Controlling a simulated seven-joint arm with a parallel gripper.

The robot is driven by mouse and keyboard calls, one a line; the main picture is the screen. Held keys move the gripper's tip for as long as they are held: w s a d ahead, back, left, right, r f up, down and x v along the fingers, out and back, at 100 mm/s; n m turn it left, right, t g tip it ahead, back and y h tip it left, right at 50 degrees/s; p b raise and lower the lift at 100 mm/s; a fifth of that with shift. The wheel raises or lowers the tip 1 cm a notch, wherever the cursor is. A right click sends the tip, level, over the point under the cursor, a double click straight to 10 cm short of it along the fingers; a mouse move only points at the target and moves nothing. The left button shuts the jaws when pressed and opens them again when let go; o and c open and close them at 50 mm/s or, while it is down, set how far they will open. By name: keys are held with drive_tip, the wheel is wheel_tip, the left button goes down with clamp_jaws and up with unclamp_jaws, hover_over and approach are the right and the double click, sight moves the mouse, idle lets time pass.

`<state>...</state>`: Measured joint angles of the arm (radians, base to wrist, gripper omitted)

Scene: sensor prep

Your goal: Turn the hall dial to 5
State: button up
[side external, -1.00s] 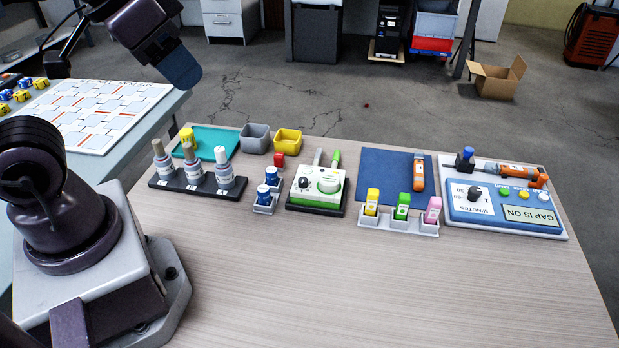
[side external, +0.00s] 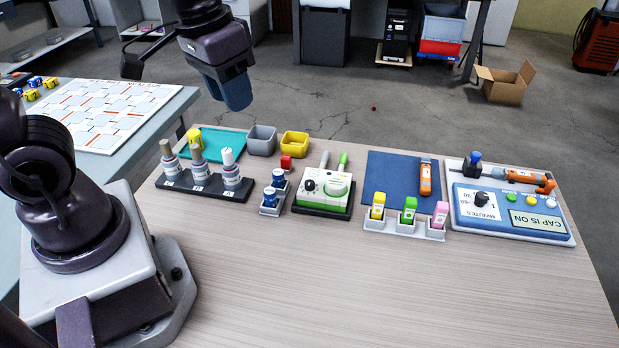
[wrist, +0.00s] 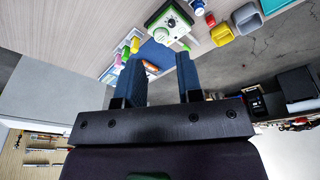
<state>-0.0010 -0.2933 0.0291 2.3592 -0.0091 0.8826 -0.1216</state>
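No dial bears a readable "hall" label. A white and green box (side external: 323,193) carries a small black knob (side external: 309,185) and a larger pale round part. A blue panel (side external: 500,213) at the right has a black knob (side external: 482,199) on a white MINUTES scale and a display reading "CAP IS ON". My gripper (side external: 235,95) is high up behind the tabletop's back left, apart from everything. In the wrist view its two blue fingers (wrist: 158,72) are spread with nothing between them. The white and green box also shows there (wrist: 180,12); its numbers are too small to read.
Several bottles stand in a black rack (side external: 203,186) at the left. Grey (side external: 262,141) and yellow (side external: 294,145) bins, a blue mat (side external: 391,172) and a tray of coloured blocks (side external: 405,226) are near the box. The front tabletop (side external: 380,295) is clear.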

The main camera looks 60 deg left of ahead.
drive_tip(key=w+a+f+n+g, duration=0.2)
drive_tip(key=w+f+n+g, duration=0.1)
drive_tip(key=w+f+n, duration=0.65)
drive_tip(key=n+t, duration=0.1)
drive_tip(key=n, duration=0.9)
approach(310, 182)
wheel_tip(310, 182, down, 9)
drive_tip(key=shift+d, duration=0.1)
clamp_jaws()
